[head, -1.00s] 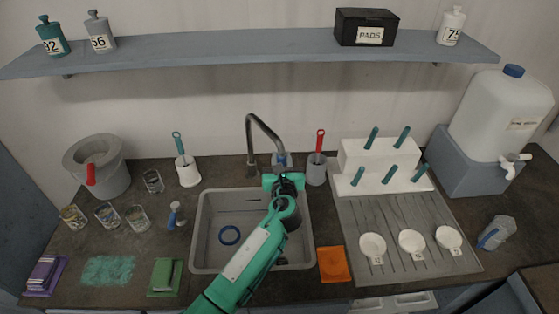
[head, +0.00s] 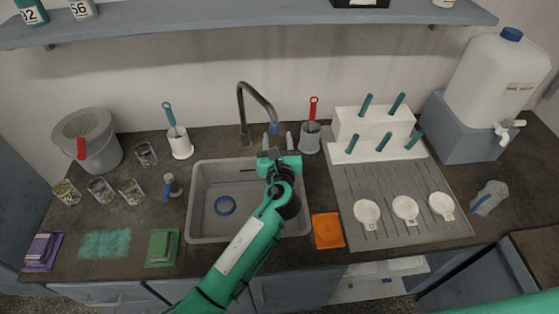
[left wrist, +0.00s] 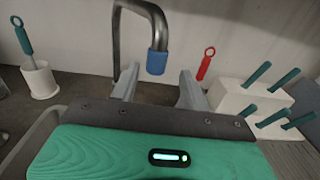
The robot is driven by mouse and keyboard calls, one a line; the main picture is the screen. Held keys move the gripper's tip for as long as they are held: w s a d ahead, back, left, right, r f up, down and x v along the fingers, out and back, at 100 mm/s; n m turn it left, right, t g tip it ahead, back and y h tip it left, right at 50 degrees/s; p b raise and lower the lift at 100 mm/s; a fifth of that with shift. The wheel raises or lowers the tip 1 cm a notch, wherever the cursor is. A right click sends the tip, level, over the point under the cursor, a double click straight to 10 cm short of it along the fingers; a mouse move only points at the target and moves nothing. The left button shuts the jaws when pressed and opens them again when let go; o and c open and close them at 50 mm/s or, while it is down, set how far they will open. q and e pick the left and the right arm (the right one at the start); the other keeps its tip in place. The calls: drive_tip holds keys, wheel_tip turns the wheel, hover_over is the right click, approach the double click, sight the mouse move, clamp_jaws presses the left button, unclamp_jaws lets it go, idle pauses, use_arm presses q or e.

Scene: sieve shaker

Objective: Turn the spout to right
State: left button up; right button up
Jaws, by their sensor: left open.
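The spout (head: 258,98) is a dark grey arched tap pipe behind the sink, with a blue tip (head: 274,127). It rises from its base at the sink's back edge and bends forward and to the right. My left gripper (head: 277,141) is open at the sink's back edge, with its fingers pointing at the wall. In the left wrist view the blue tip (left wrist: 157,62) appears between the two spread fingers, with a gap on each side. I cannot tell how far beyond the fingertips it hangs. My right gripper is out of view.
A grey cup with a red-handled brush (head: 310,136) stands close right of my left gripper. A white cup with a teal-handled brush (head: 180,145) stands left of the tap. A white rack (head: 373,126) is further right.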

use_arm(q)
drive_tip(key=s+b, duration=0.1)
drive_tip(key=s, duration=0.7)
